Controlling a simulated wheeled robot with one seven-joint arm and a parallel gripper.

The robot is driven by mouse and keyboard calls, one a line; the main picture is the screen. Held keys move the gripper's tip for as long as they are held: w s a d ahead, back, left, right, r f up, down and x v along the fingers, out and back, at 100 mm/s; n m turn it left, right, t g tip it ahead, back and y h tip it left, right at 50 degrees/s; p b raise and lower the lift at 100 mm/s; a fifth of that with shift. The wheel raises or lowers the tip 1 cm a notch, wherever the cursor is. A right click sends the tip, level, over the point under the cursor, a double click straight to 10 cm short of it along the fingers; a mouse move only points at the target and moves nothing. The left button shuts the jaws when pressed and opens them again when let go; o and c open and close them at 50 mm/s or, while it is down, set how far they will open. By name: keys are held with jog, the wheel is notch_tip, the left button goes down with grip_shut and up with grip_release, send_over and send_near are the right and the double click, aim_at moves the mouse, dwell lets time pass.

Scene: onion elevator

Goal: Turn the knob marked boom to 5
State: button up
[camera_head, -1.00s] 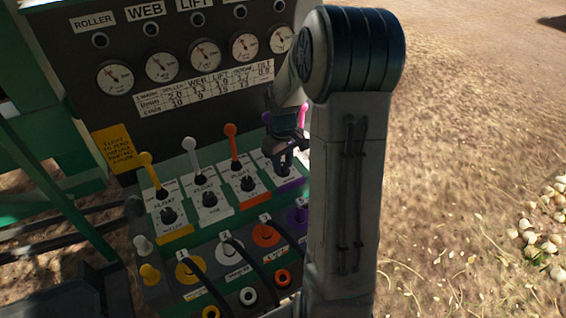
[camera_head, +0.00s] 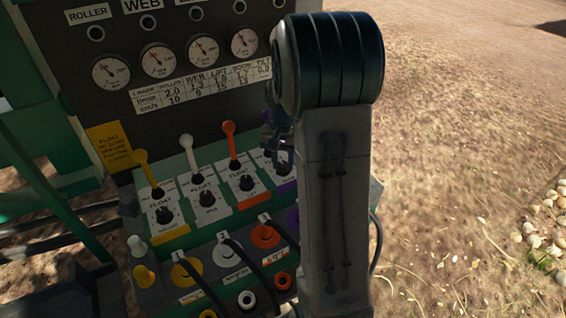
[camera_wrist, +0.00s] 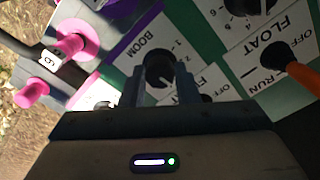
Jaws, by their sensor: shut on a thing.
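The boom knob (camera_wrist: 159,66) is a black round knob with a white pointer line, on a white plate (camera_wrist: 130,56) lettered BOOM with a purple edge. In the wrist view my gripper (camera_wrist: 161,80) has one finger on each side of the knob and is shut on it. The pointer line shows toward the gripper side, but the number it meets is hard to read. In the head view my gripper (camera_head: 277,142) is at the right end of the knob row; my arm and gripper hide most of the boom knob there.
An orange lever (camera_head: 231,144) and its knob plate stand just left of my gripper. A white lever (camera_head: 189,152) and a yellow lever (camera_head: 148,170) are further left. Pink fittings (camera_wrist: 70,46) lie left in the wrist view. Gauges (camera_head: 203,51) are above. Open ground is right.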

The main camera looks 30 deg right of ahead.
aim_at(283, 164)
jog(key=m, duration=0.6)
jog(key=shift+r+m, duration=0.1)
jog(key=shift+m, duration=0.2)
jog(key=m, duration=0.3)
jog(key=shift+p, duration=0.4)
jog(key=shift+m+p, duration=0.45)
jog(key=shift+m, duration=1.25)
jog(key=o, duration=1)
notch_tip(283, 164, up, 14)
jog(key=shift+f, duration=0.15)
